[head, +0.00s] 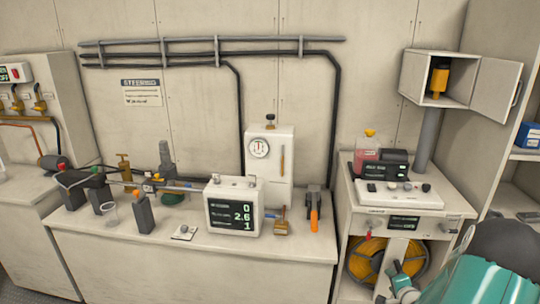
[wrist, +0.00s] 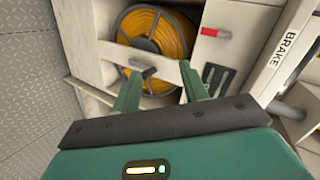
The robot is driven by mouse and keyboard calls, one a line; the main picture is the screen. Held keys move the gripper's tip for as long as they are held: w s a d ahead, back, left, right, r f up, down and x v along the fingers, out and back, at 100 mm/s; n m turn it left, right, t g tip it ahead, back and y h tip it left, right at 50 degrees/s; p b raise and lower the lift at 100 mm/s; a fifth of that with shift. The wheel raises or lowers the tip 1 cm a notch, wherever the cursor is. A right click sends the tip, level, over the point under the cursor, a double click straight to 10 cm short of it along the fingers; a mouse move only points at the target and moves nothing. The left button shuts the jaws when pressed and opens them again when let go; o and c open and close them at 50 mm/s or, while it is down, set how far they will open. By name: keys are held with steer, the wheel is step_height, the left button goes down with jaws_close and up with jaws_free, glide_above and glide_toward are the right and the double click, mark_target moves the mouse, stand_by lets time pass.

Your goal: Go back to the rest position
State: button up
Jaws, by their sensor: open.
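My gripper (wrist: 160,82) shows in the wrist view, with its two green fingers apart and nothing between them. It points at the lower part of a white cabinet, in front of a reel of orange hose or cable (wrist: 172,35). Whether the fingers touch anything cannot be told. In the head view my teal arm fills the lower right corner, low in front of the right cabinet (head: 400,195). The same orange reel (head: 362,262) shows there in the cabinet's open lower bay, partly hidden by my arm.
Shelves (head: 520,200) stand at far right. Bare floor (wrist: 30,110) lies left in the wrist view.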

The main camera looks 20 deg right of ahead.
steer(key=w+a+r+n+g, duration=0.25)
steer(key=a+r+n, duration=0.25)
steer(key=a+r, duration=0.55)
steer(key=w+a+r+n+g, duration=0.1)
steer(key=w+a+r+n, duration=0.3)
steer(key=a+r, duration=0.65)
steer(key=s+a+r+n+g+y, duration=0.1)
steer(key=s+a+r+n, duration=0.3)
steer(key=s+a, duration=0.5)
steer(key=s+a+r+n+g+y, duration=0.1)
steer(key=s+a+r+n+y, duration=0.3)
steer(key=s+a, duration=0.5)
steer(key=a+n, duration=0.2)
steer(key=a, duration=0.5)
steer(key=shift+a+n, duration=0.3)
steer(key=shift+a, duration=0.1)
steer(key=shift+c, duration=0.8)
steer(key=shift+d, duration=0.2)
